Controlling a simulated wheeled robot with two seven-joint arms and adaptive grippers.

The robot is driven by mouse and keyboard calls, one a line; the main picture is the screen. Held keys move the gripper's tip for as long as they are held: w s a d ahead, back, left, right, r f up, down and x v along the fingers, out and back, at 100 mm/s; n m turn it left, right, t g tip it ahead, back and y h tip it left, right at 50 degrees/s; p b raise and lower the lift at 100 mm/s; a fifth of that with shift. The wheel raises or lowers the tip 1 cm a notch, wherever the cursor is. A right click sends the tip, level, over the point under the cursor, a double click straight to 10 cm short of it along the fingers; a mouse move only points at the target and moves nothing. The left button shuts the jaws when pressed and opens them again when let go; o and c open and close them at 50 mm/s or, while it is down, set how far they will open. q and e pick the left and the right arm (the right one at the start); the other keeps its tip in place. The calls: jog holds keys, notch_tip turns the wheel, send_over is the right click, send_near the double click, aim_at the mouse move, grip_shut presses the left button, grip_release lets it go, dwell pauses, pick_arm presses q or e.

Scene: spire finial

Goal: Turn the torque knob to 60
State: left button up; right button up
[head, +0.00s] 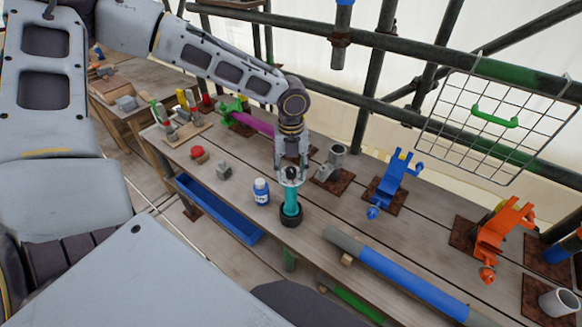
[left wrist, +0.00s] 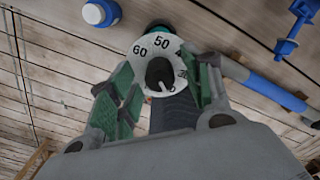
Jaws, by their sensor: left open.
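A teal torque tool (head: 291,203) stands upright in a black round base (head: 290,219) on the bench. Its top carries a white dial (left wrist: 141,47) with 60 and 50 readable; further marks at the right are partly covered. The black torque knob (left wrist: 159,72) sits in the dial's middle, with a small pale mark at its lower edge. My left gripper (head: 291,173) is above the tool, pointing down. In the left wrist view its open green-padded fingers (left wrist: 160,88) are on either side of the knob; contact cannot be told. My right gripper is not in view.
A grey-and-blue tube (head: 400,278) lies to the right. Blue (head: 393,185) and orange (head: 500,235) clamps stand further right. A grey holder (head: 332,165) is behind. Scaffold poles and a wire basket (head: 495,120) are at the back.

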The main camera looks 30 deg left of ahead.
pick_arm(q)
jog(key=c, duration=1.1)
jog(key=shift+o, duration=0.2)
